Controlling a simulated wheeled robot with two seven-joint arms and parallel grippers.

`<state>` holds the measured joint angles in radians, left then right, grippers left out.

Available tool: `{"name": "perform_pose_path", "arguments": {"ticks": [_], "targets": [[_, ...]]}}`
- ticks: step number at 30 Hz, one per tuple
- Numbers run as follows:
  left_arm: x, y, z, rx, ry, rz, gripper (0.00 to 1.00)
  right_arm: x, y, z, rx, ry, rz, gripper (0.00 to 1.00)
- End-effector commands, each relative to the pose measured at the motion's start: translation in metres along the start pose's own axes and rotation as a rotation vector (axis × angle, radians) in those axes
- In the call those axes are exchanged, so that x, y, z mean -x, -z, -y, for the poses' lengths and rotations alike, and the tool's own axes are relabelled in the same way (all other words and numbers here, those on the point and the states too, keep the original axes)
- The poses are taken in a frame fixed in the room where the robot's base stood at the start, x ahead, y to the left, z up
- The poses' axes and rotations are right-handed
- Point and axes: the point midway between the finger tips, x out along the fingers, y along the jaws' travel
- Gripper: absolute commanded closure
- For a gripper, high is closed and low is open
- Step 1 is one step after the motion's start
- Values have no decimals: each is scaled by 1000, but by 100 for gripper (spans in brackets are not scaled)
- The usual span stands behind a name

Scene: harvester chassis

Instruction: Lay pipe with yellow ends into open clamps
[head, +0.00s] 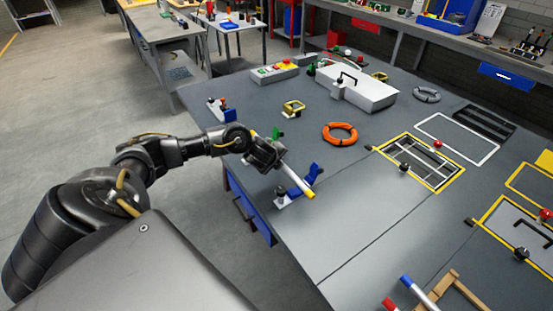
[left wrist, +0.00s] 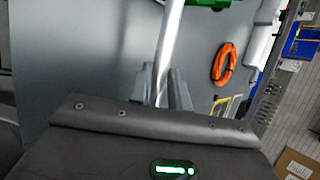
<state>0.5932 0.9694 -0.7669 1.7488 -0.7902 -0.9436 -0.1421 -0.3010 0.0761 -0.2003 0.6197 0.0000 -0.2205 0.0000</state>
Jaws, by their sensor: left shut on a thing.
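My left gripper (head: 277,163) is shut around the middle of a light grey pipe (head: 294,179) with yellow ends. The pipe slants from upper left to lower right in the head view. It also shows in the left wrist view (left wrist: 171,45), between the gripper's fingers (left wrist: 165,92). One clamp (head: 312,173) with raised blue parts stands at the table's near left edge, close to the pipe's lower end; I cannot tell whether they touch. Another blue clamp (head: 217,109) stands farther back, apart from the pipe. My right gripper is not in view.
An orange ring (head: 341,125) lies to the right on the table (head: 330,215). A white toolbox (head: 362,94) stands behind it. Yellow-framed recesses (head: 440,178) are at right. Red- and blue-ended pipes (head: 424,295) lie at the front.

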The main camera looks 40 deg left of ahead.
Motion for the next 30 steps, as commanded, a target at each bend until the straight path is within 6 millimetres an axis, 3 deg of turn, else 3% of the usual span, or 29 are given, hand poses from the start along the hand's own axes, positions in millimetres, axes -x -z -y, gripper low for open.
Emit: {"name": "perform_pose_path", "arguments": {"ticks": [15,29,30], "targets": [[-25,10,-18,1,2,1,100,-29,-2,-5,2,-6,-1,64],[-27,11,-20,1,2,1,100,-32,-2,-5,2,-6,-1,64],[-27,11,-20,1,2,1,77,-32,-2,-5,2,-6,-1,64]]}}
